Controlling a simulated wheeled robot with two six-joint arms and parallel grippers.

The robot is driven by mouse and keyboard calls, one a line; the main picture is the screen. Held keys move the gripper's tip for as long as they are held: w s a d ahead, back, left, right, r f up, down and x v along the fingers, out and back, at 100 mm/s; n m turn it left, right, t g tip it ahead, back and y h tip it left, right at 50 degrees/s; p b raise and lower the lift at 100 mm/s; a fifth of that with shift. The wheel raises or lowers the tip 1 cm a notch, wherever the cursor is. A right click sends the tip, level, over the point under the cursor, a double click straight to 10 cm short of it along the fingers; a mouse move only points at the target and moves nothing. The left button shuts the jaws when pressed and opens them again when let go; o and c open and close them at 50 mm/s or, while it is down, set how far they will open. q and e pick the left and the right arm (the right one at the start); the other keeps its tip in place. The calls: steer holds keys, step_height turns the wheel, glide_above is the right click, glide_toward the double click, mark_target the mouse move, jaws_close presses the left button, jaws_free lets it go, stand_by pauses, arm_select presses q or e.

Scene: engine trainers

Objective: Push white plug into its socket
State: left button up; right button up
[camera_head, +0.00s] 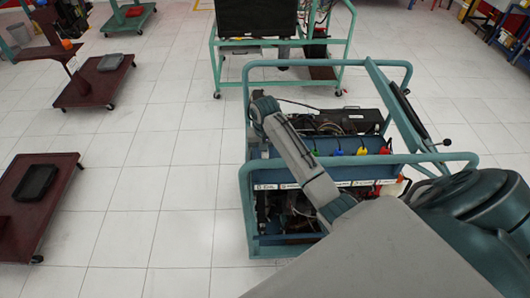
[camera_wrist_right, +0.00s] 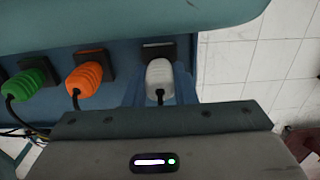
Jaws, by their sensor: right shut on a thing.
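The white plug (camera_wrist_right: 159,77) is in the right wrist view, at the right end of a row of plugs on a blue panel, its dark cable hanging down. My right gripper (camera_wrist_right: 158,88) is shut on it, with bluish fingers on both sides. A black square socket (camera_wrist_right: 158,50) shows directly behind the plug's front end. The two are lined up, but I cannot tell how deep the plug sits. In the head view my right arm reaches over the trainer's left end, and the white plug is hidden there. My left gripper is not in view.
An orange plug (camera_wrist_right: 84,79) and a green plug (camera_wrist_right: 34,75) sit beside it at black sockets. The teal-framed engine trainer (camera_head: 420,157) has rails around the panel. Another trainer (camera_head: 281,41) stands behind. Dark red carts (camera_head: 58,180) stand left; white floor lies between.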

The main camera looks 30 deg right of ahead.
steer(key=shift+f, duration=0.6)
stand_by(0.7)
steer(key=o, duration=1.1)
